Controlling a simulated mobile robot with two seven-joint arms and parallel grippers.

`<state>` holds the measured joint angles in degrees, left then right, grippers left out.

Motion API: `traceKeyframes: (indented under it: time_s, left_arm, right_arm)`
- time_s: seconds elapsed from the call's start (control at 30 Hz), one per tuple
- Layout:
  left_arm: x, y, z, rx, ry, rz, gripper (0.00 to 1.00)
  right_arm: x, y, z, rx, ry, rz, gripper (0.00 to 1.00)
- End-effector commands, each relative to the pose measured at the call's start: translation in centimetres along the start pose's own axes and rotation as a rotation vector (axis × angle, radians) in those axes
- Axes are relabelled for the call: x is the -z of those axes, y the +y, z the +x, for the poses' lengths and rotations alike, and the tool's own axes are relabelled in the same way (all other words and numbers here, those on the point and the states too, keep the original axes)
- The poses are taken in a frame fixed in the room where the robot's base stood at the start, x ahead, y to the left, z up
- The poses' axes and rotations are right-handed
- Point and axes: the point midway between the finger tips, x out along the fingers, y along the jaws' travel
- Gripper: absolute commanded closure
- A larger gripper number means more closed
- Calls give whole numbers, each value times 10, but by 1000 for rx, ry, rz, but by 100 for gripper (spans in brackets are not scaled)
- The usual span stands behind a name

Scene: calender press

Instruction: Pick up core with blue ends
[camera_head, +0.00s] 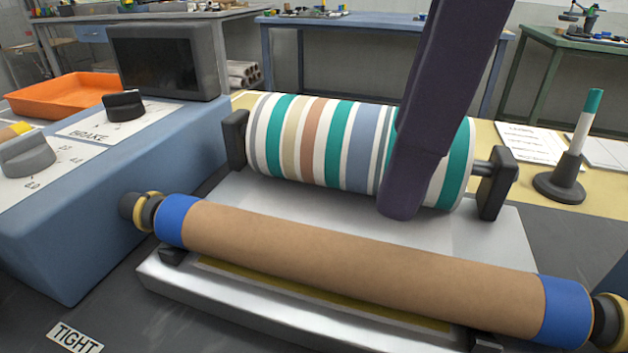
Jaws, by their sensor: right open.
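The core with blue ends (350,258) is a long brown cardboard tube with a blue band at each end. It lies across the front, sloping down to the right, over a pale metal base. Dark end pieces with a gold ring (138,207) show at its left end; its right end piece is cut by the picture edge. My right gripper (401,208) comes down from the top right, dark purple, just beyond the core in the picture and in front of the striped roll. It is open, with nothing seen in it; its separate fingers cannot be made out. My left gripper is not in view.
A striped roll (310,140) sits between black brackets behind the core. A blue console (130,190) with knobs and a dark screen (165,62) stands at left. A marker in a black stand (563,175) and papers are at right. An orange tray (65,97) lies farther back.

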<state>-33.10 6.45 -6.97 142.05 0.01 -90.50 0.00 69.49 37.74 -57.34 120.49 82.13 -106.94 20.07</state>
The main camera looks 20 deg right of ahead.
Motion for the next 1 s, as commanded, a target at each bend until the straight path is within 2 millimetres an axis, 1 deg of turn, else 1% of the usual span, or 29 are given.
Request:
traceKeyframes:
  time_s: [0.03,0.2,0.37,0.63,0.7,0.9,1.0]
  left_arm:
    - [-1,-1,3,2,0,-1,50]
    - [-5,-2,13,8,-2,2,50]
    - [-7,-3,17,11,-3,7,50]
    - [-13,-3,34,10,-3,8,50]
    - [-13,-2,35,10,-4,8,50]
    - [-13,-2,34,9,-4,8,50]
    - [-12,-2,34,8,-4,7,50]
  right_arm:
    - [0,-1,8,2,-2,0,12]
    - [0,-1,35,2,-1,-2,12]
    - [2,-2,48,2,0,-2,12]
    - [8,-5,88,2,0,-1,12]
    - [8,-5,92,1,1,-1,12]
    - [8,-4,92,0,2,-2,12]
    - [8,-4,91,0,2,-2,24]
